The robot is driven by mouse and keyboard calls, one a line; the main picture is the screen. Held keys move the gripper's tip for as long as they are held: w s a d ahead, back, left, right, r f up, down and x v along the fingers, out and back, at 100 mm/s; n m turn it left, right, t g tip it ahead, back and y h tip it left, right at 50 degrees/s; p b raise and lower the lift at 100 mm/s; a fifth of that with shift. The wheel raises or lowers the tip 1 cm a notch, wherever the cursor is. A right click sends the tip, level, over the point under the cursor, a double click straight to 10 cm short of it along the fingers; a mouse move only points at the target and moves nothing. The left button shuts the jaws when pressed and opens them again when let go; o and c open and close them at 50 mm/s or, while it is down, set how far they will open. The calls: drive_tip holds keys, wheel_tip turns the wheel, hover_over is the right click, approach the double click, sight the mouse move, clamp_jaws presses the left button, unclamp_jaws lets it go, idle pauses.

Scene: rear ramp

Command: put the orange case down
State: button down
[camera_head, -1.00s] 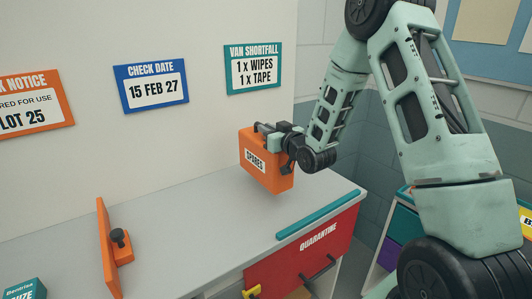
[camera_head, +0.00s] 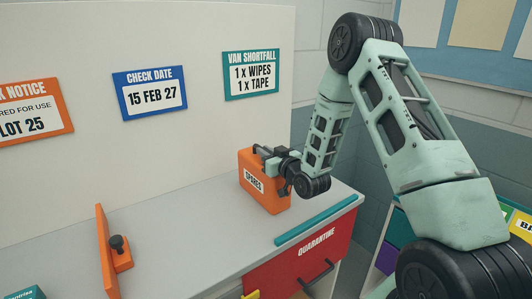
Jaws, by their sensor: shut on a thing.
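The orange case (camera_head: 264,196), with a white "SPARES" label on its front, is upright at the right end of the grey counter (camera_head: 190,226). Its base is at or very close to the counter top; I cannot tell for sure whether it touches. My gripper (camera_head: 268,156) is shut on the case's dark handle at the top, and my arm reaches in from the right. The gripper hides part of the case's upper right side.
A teal strip (camera_head: 316,220) runs along the counter's front edge above the red "QUARANTINE" drawer (camera_head: 315,252). An orange upright panel with a black knob (camera_head: 110,250) stands at the left. The counter between is clear. A wall with signs (camera_head: 150,87) rises behind.

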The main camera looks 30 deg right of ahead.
drive_tip(key=c, duration=1.4)
unclamp_jaws()
drive_tip(key=shift+s+r, duration=0.1)
drive_tip(key=s+b, duration=0.2)
drive_tip(key=s, duration=1)
drive_tip(key=s+a+f+n+g+y, duration=0.15)
drive_tip(key=a+g, duration=0.35)
drive_tip(key=a, duration=0.5)
drive_tip(key=s+a+n+g+y, duration=0.1)
drive_tip(key=s+a+n+g, duration=0.2)
drive_tip(key=a, duration=0.7)
drive_tip(key=s+a+r+n+g+h, duration=0.1)
drive_tip(key=s+a+g, duration=0.3)
drive_tip(key=s, duration=0.7)
drive_tip(key=s+a+r+n+g+h, duration=0.1)
drive_tip(key=s+g, duration=0.5)
drive_tip(key=s, duration=0.6)
drive_tip(key=a+r+n, duration=0.1)
drive_tip(key=a+r, duration=0.1)
drive_tip(key=a, duration=0.1)
drive_tip(key=shift+s+a, duration=0.15)
drive_tip(key=shift+s, duration=0.1)
drive_tip(key=shift+h, duration=0.25)
